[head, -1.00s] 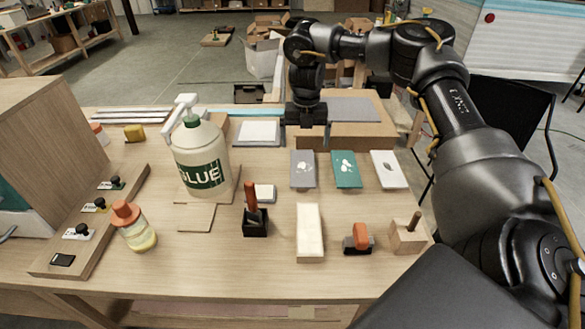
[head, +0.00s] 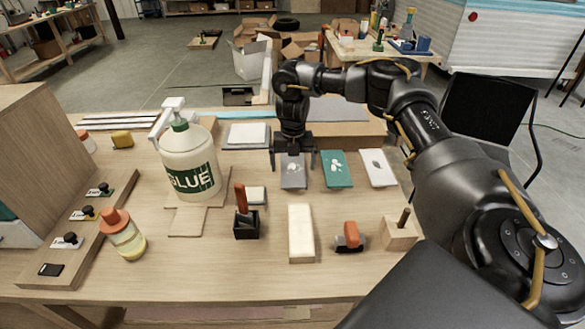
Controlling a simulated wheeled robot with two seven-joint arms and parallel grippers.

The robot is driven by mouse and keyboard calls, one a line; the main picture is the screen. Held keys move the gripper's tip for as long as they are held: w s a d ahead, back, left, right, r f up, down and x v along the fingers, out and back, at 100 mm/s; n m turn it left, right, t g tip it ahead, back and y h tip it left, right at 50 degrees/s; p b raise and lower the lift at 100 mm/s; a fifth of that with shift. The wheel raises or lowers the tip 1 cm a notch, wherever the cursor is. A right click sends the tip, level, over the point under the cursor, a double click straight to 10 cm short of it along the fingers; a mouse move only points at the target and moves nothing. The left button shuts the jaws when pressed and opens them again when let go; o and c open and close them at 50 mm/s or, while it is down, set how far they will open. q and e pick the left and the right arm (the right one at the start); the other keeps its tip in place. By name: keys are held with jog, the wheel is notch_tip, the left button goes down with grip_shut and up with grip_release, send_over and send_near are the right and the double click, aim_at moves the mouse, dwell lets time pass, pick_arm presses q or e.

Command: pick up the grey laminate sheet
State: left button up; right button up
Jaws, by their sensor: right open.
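The small grey laminate sheet (head: 292,180), with a pale blotch on it, lies flat on the workbench, left of a teal sheet (head: 336,169) and a white sheet (head: 377,167). My right gripper (head: 293,164) is open and empty, pointing down over the grey sheet's far end, one finger toward each long side. The gripper hides part of that far end. I cannot tell whether the fingers touch the sheet or the bench. My left gripper is not in view.
A cardboard box with a larger grey panel (head: 338,108) lies behind my right gripper. A glue bottle (head: 190,165) stands at left. A brush in a black holder (head: 246,222), a cream block (head: 301,233), an orange-handled tool (head: 349,237) and a wooden block (head: 400,232) stand nearer.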

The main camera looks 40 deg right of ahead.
notch_tip(320, 180, down, 2)
jog(key=shift+f, duration=0.1)
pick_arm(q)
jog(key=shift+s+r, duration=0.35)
pick_arm(e)
jog(key=c, duration=1.1)
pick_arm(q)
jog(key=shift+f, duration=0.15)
pick_arm(e)
jog(key=shift+w+r, duration=0.1)
jog(key=shift+r, duration=0.1)
jog(key=shift+r+b, duration=0.3)
notch_tip(320, 180, up, 3)
jog(key=shift+a+f+b, duration=0.1)
jog(key=shift+b, duration=0.25)
pick_arm(q)
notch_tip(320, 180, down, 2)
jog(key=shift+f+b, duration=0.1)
jog(key=shift+b, duration=0.4)
pick_arm(e)
jog(key=s+a+r, duration=0.8)
jog(key=s+r, duration=0.1)
jog(key=s, duration=0.2)
jog(key=shift+s+r, duration=0.2)
